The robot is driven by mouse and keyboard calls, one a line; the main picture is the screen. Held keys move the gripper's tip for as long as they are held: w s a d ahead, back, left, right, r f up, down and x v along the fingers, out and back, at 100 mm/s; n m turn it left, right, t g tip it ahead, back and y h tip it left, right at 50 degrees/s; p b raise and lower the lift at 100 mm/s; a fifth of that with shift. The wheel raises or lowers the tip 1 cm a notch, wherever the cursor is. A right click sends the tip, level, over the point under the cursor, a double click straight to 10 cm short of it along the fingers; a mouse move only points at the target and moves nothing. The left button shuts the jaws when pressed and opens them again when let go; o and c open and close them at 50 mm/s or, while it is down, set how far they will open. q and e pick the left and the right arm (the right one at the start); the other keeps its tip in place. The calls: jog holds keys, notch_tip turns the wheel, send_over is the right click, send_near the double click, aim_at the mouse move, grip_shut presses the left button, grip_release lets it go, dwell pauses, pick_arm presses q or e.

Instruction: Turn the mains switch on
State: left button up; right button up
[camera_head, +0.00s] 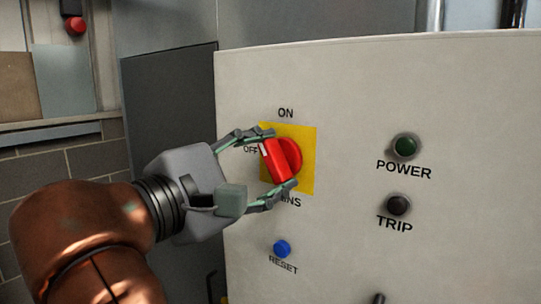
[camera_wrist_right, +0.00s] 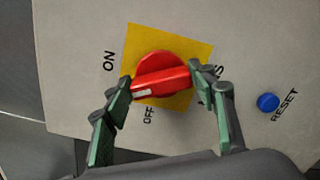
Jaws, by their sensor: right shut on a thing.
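The mains switch is a red rotary knob (camera_head: 290,155) with a raised handle on a yellow plate (camera_head: 306,182) on the pale panel. "ON" is printed above it and "OFF" to its left. The handle is tilted, its white-marked end at the upper left, between the two labels. The knob also shows in the wrist view (camera_wrist_right: 160,66), where the white mark again lies between ON and OFF. My right gripper (camera_head: 279,158) is shut on the handle, one finger at each end; its fingers show in the wrist view (camera_wrist_right: 160,78). "MAINS" is partly hidden. My left gripper is not in view.
A blue reset button (camera_head: 282,249) sits below the switch. A dark green power lamp (camera_head: 405,146) and a dark trip lamp (camera_head: 398,205) are at the right. A red button (camera_head: 76,25) is on the far wall at the upper left.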

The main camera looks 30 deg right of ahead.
jog(key=m, duration=0.5)
jog(key=shift+f+m+p, duration=0.1)
jog(key=shift+m+p, duration=0.3)
dwell(0.4)
jog(key=o, duration=1.2)
jog(key=shift+c, duration=0.2)
jog(key=v, duration=1.2)
